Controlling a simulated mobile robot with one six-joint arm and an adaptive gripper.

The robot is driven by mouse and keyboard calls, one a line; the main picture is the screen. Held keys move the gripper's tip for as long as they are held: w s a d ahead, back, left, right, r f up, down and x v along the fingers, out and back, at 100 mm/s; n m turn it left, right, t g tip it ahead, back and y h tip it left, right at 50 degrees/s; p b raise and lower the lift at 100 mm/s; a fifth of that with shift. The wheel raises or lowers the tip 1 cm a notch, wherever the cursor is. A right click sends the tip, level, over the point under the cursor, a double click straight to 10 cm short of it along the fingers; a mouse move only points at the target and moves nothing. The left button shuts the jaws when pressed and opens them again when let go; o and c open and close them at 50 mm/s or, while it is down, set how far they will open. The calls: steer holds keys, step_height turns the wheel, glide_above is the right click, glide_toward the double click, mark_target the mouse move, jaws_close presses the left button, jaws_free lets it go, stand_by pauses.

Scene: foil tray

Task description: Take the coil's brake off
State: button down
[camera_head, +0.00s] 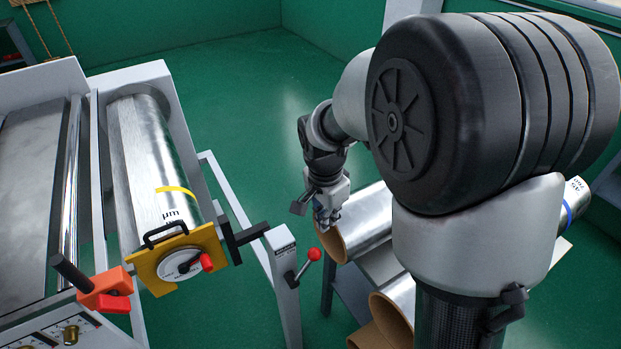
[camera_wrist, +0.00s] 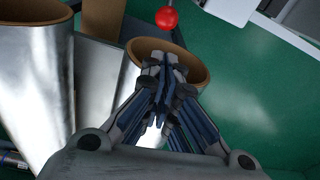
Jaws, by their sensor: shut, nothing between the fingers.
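A silver foil coil (camera_head: 145,165) with a printed label lies in the white machine at the left. A yellow plate (camera_head: 150,268) with a black handle and a dial with a red knob covers its near end. A short lever with a red ball (camera_head: 315,254) sticks out from the white frame post beside it; the red ball also shows in the wrist view (camera_wrist: 167,17). I cannot tell for sure which part is the brake. My gripper (camera_head: 325,222) is shut and empty, above and behind the lever, apart from it. In the wrist view the closed fingers (camera_wrist: 160,62) overlap a spare roll's end.
Spare foil rolls with brown cores (camera_head: 335,245) lie on a rack under my arm, close to my gripper. An orange block (camera_head: 100,285) with a dark handle sits at the machine's front left. Green floor (camera_head: 260,120) is clear between machine and rack.

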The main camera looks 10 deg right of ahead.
step_height(320, 180, down, 10)
steer(key=b, duration=0.3)
steer(key=shift+w+d+f, duration=0.15)
steer(key=shift+w+d, duration=0.2)
steer(key=shift+d, duration=0.05)
steer(key=shift+s+a+r, duration=0.1)
steer(key=shift+a+r, duration=0.3)
steer(key=s+a+r, duration=0.1)
steer(key=s+a, duration=0.1)
steer(key=a, duration=0.6)
steer(key=s+a, duration=0.3)
steer(key=a, duration=0.5)
steer(key=shift+r, duration=0.4)
